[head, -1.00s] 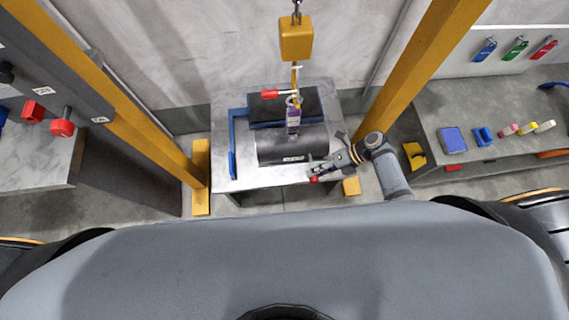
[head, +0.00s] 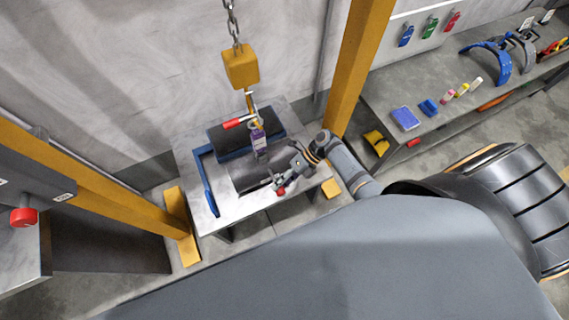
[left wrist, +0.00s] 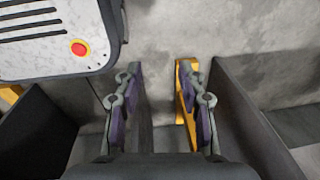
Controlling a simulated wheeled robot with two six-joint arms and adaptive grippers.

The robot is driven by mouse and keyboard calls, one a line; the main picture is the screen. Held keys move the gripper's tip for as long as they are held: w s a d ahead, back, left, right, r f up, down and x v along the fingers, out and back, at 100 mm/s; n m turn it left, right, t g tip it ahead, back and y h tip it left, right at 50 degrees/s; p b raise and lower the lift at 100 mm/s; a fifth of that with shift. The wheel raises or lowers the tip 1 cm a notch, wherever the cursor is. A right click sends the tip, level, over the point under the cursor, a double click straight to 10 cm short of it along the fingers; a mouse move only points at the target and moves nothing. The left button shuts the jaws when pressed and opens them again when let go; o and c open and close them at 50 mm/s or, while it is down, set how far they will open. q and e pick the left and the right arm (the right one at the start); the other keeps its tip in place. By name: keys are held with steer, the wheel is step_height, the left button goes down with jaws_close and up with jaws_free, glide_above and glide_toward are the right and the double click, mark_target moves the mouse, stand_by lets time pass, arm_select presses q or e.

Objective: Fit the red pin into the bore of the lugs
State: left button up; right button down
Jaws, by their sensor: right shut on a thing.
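My right gripper (head: 279,181) is over the right front of the table, beside a dark barrel (head: 247,177). It is shut on a small piece with a red end, which looks like the red pin (head: 281,191); the rest of it is hard to make out. My left gripper (left wrist: 164,100) is open and empty in the left wrist view.
A yellow post (head: 360,62) stands behind at the right. A side bench (head: 385,98) holds small coloured items. In the left wrist view a red button (left wrist: 79,48) sits on a white panel.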

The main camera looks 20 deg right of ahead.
arm_select(q)
steer(key=shift+d+f+b, duration=0.4)
steer(key=shift+d+f, duration=0.1)
steer(key=shift+d, duration=0.05)
arm_select(e)
steer(key=shift+w+a, duration=0.1)
steer(key=shift+w, duration=1.4)
arm_select(q)
steer(key=shift+a, duration=0.15)
steer(key=shift+r, duration=0.15)
arm_select(e)
steer(key=shift+r, duration=0.1)
arm_select(q)
steer(key=shift+r+p, duration=0.3)
steer(key=shift+p, duration=0.2)
steer(key=shift+r, duration=0.15)
steer(key=shift+r+p, duration=0.3)
steer(key=shift+p, duration=0.1)
steer(key=shift+r, duration=0.15)
